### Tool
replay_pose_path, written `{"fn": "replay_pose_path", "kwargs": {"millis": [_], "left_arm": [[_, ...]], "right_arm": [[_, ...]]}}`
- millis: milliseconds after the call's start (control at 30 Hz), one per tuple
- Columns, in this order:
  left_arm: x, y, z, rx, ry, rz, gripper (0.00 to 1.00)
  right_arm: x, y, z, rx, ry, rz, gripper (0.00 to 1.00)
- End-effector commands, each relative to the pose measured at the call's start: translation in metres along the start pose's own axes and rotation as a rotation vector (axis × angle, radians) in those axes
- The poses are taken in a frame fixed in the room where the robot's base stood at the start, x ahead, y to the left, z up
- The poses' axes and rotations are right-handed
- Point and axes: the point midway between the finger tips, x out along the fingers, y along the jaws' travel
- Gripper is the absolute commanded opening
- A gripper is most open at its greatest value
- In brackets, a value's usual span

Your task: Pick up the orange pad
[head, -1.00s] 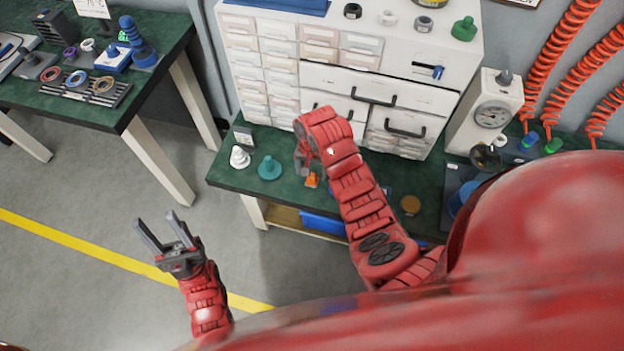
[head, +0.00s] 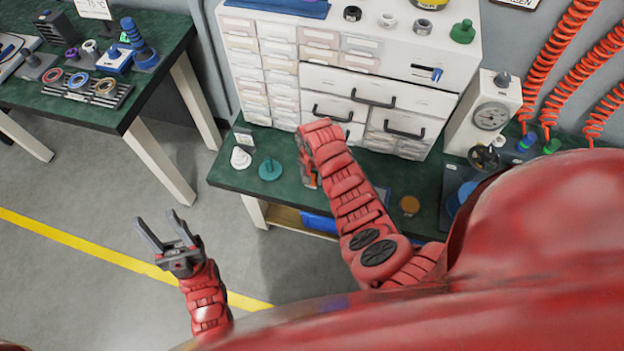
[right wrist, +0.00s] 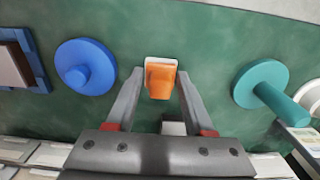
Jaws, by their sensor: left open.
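The orange pad (right wrist: 161,82), a small orange block with a pale edge, lies on the green bench top. In the right wrist view it is between the two fingers of my right gripper (right wrist: 159,74), with a visible gap on each side. The fingers are open and reach down around it. In the head view my right gripper (head: 308,176) is low at the bench, partly covered by its own arm, and the pad is mostly hidden there. My left gripper (head: 158,217) is open and empty above the floor, left of the bench.
A blue disc with a stem (right wrist: 85,67) and a teal one (right wrist: 262,86) stand on either side of the pad. A white cone-like part (head: 240,157) is further left on the bench. A white drawer cabinet (head: 375,90) stands behind.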

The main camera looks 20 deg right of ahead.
Motion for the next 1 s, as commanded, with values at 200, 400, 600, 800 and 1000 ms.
{"fn": "replay_pose_path", "kwargs": {"millis": [200,400,600,800,1000], "left_arm": [[0.0,0.0,0.0,0.0,0.0,0.0,0.5],[0.0,0.0,0.0,0.0,0.0,0.0,0.5],[0.0,0.0,0.0,0.0,0.0,0.0,0.5],[-0.003,0.0,0.001,0.0,0.0,0.0,0.5],[-0.011,0.001,0.002,0.0,0.0,0.0,0.5]], "right_arm": [[0.0,0.0,0.0,0.0,0.0,0.0,0.11],[0.0,0.0,0.0,0.0,0.0,0.0,0.0],[-0.001,0.0,0.0,0.0,0.001,-0.001,0.0],[-0.011,-0.001,-0.001,0.0,0.002,-0.002,0.0],[-0.036,-0.002,0.004,-0.004,0.005,-0.004,0.0]]}}
